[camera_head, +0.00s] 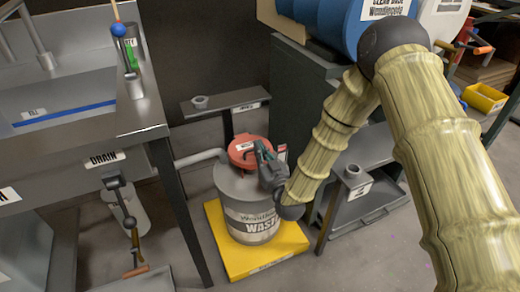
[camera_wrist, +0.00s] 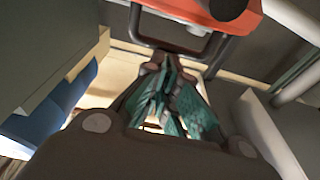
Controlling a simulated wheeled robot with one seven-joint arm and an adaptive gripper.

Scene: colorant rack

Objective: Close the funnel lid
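The red funnel lid (camera_head: 247,151) is on top of the grey waste drum (camera_head: 249,217), and looks nearly flat from above. I cannot tell whether there is a gap under its rim. In the wrist view the lid's red edge (camera_wrist: 190,14) is at the top, with a dark loop handle (camera_wrist: 208,50) below it. My gripper (camera_head: 262,154) is over the right side of the lid. In the wrist view my gripper (camera_wrist: 168,70) has its teal fingers close together, their tips at the handle's bar. I cannot see the bar pinched between them.
The drum stands on a yellow platform (camera_head: 222,257). A grey pipe (camera_head: 201,157) comes in from the left, near the sink bench (camera_head: 90,140). A low shelf (camera_head: 226,101) is behind the drum, and a grey cabinet (camera_head: 365,150) is to its right. Open floor lies in front.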

